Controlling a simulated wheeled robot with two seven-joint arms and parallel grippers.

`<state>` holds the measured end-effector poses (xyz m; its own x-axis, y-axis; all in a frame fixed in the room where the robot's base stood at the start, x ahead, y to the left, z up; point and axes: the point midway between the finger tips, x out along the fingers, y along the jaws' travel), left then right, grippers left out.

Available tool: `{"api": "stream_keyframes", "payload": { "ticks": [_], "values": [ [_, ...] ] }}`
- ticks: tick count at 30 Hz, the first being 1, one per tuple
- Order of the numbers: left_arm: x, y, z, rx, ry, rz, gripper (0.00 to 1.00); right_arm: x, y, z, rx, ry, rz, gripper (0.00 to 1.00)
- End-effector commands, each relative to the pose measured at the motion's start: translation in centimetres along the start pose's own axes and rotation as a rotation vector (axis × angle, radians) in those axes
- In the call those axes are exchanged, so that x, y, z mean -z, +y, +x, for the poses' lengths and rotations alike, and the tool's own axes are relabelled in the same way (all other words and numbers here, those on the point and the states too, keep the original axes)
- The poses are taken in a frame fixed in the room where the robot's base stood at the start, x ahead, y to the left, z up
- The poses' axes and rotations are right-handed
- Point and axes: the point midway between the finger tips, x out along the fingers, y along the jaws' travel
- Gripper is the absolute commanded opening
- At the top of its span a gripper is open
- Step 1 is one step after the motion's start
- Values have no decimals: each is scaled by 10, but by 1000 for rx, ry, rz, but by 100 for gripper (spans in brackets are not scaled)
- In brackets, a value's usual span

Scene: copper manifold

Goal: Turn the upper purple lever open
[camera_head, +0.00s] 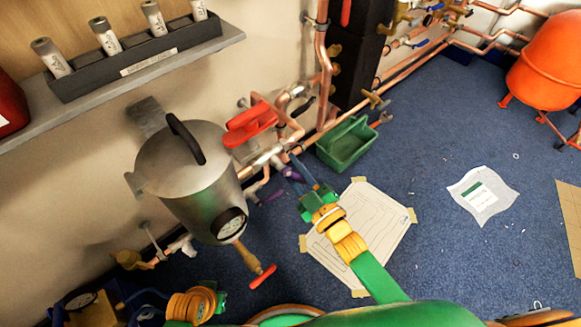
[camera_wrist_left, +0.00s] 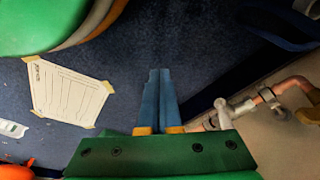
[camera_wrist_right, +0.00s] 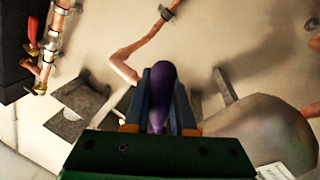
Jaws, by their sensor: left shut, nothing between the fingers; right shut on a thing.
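The upper purple lever (camera_head: 291,173) sits on the copper pipework beside the steel tank. My right gripper (camera_head: 297,160) reaches it from the right. In the right wrist view the purple lever (camera_wrist_right: 161,85) stands between the two blue fingers, which are shut on it. The fingers hide part of the lever and its valve in the head view. A second purple lever (camera_head: 272,196) shows lower and to the left, apart from the gripper. My left gripper (camera_wrist_left: 161,98) is shut and empty above the blue floor in the left wrist view.
The steel tank (camera_head: 190,170) with a gauge stands left of the levers. A red lever (camera_head: 250,122) is just above them. A green tray (camera_head: 345,143) and a taped paper sheet (camera_head: 385,215) lie on the floor to the right. Open carpet lies further right.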

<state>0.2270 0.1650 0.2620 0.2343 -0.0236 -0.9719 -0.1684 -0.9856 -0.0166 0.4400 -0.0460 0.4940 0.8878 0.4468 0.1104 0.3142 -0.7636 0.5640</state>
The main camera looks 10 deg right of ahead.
Motion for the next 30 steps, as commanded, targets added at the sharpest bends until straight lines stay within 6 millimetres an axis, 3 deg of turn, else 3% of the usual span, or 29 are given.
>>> {"api": "stream_keyframes", "payload": {
  "ticks": [14,15,18,26,30],
  "values": [
    [-5,1,1,-1,-11,-1,0,-1,0,0,1,1,-17,0],
    [-5,1,1,-1,-12,-1,0,-1,0,0,1,1,-17,29],
    [-5,1,1,-2,-12,-1,0,0,1,0,1,2,-16,53],
    [-4,1,0,-2,-9,-1,0,0,1,0,0,3,-16,53],
    [-13,1,6,-2,-24,-3,0,1,2,-19,2,0,-15,53]
  ]
}}
